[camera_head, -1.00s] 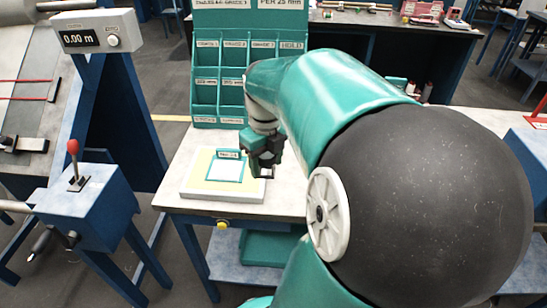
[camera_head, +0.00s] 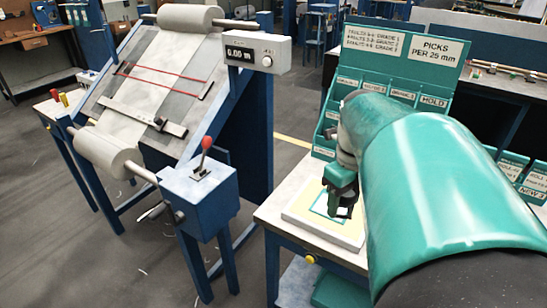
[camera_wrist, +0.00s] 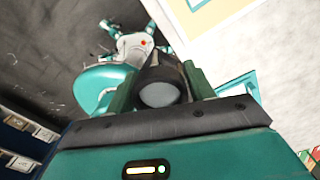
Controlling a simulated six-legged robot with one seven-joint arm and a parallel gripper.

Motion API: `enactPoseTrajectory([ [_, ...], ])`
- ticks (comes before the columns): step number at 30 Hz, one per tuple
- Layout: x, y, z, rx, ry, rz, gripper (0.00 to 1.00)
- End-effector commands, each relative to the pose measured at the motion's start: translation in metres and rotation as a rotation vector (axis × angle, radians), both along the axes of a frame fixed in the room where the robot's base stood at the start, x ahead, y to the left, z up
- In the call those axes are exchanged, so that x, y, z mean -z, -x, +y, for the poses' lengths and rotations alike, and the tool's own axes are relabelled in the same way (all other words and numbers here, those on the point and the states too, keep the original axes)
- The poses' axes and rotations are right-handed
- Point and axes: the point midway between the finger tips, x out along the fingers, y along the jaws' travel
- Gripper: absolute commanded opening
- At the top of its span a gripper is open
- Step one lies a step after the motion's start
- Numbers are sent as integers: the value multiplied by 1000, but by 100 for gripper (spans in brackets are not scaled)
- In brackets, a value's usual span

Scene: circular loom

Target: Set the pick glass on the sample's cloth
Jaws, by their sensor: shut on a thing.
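My gripper (camera_head: 342,207) is shut on a dark, round-barrelled piece with a pale grey lens, which looks like the pick glass (camera_wrist: 162,93). It sits between the two green fingers in the wrist view. In the head view the gripper hangs over the right part of a cream board (camera_head: 298,213) on the white table. On the board is a pale square patch with a teal frame (camera_head: 318,208), partly hidden by my gripper; I cannot tell if it is the sample's cloth. A white cloth strip (camera_head: 150,70) with red lines lies on the sloped frame at left.
A teal rack (camera_head: 405,50) with labelled bins stands behind the board. A blue box with a red-knobbed lever (camera_head: 204,150) and a display reading 0.00 m (camera_head: 247,52) stand left of the table (camera_head: 275,210). Open floor lies between them.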

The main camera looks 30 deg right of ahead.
Motion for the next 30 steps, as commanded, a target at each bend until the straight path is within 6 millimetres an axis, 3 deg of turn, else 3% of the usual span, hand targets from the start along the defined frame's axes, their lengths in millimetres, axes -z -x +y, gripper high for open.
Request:
enactPoseTrajectory([
  [14,40,-68,-54,-1,-3,2,30],
  [19,70,-89,-70,0,-5,3,30],
  [30,104,-109,-86,-1,-3,2,30],
])
